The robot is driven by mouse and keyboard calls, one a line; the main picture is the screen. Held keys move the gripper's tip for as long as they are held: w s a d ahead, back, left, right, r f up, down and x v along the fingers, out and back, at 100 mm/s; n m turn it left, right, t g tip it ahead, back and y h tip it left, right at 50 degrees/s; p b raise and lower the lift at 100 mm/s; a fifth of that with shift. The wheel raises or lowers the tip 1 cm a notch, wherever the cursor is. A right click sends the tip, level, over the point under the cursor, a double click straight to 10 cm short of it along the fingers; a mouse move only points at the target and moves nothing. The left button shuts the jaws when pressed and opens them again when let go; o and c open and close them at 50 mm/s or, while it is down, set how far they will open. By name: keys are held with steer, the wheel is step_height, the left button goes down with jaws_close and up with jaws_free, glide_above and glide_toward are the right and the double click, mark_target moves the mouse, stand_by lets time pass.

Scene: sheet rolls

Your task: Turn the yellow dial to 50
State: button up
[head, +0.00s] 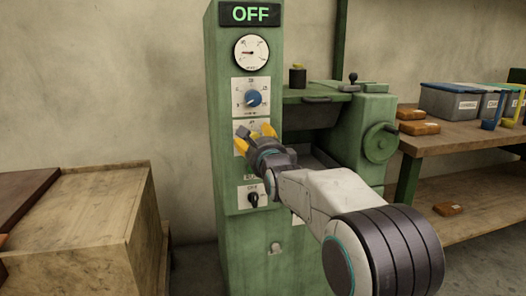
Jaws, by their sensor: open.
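The control panel (225,170) is a tall green cabinet. The dial plate (252,124) on its front, below the blue dial, is partly covered by my gripper. My gripper (256,133) is open in front of this plate, with yellow parts showing at its fingers. I cannot make out the yellow dial apart from these parts, nor its pointer or setting. Whether the fingers touch a dial is hidden.
The blue dial (253,98) sits just above, under a round gauge (252,53) and an OFF display (251,14). A black knob (254,200) is below. A wooden crate (75,215) stands left, a workbench (455,135) right.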

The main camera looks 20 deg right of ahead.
steer(key=s, duration=1.1)
steer(key=shift+s, duration=0.1)
steer(key=s+r+n+g+p, duration=0.5)
steer(key=s+n+p, duration=0.3)
steer(key=s+p, duration=0.3)
steer(key=s+r+n+g+p, duration=0.4)
steer(key=s+r+n+p, duration=0.3)
steer(key=s+p, duration=0.4)
steer(key=s+r+n+g+p, duration=0.5)
steer(key=s+n+p, duration=0.5)
steer(key=p, duration=1)
steer(key=shift+s+a+r+g, duration=0.15)
steer(key=shift+s+r+g, duration=0.15)
steer(key=shift+s+r, duration=0.25)
steer(key=shift+c, duration=0.2)
